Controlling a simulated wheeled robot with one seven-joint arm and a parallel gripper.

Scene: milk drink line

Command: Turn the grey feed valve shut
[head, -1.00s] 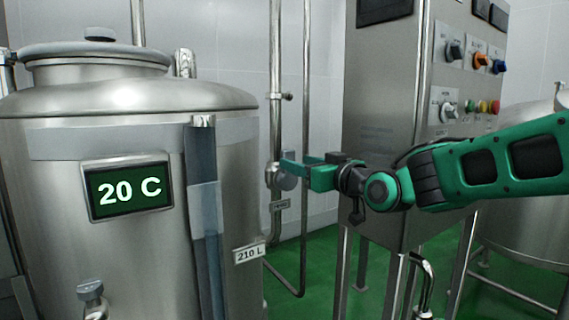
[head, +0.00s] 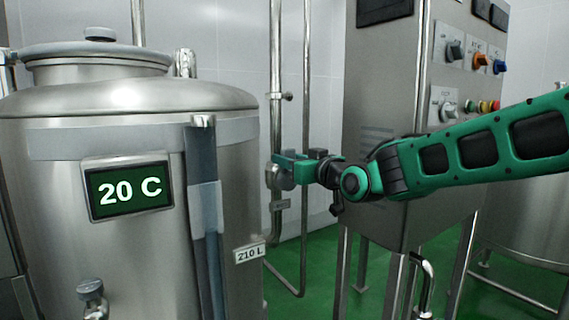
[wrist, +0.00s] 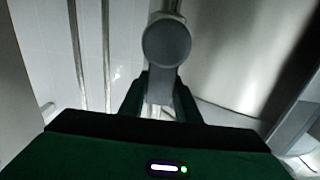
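The grey feed valve sits on the vertical steel pipe between the tank and the cabinet. In the head view its grey part (head: 287,183) shows just below my gripper (head: 282,163), which partly hides it. In the wrist view the valve's round grey hub (wrist: 167,43) is above the fingers, and a narrow grey part runs down from it between them. My gripper (wrist: 160,98) is open, with one dark green finger on each side of this part. I cannot tell whether either finger touches it.
A steel tank (head: 110,240) with a "20 C" display (head: 128,187) and a "210 L" label (head: 249,253) stands at left. A control cabinet (head: 385,140) with knobs and buttons stands right of the pipes. Green floor (head: 325,265) shows between them.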

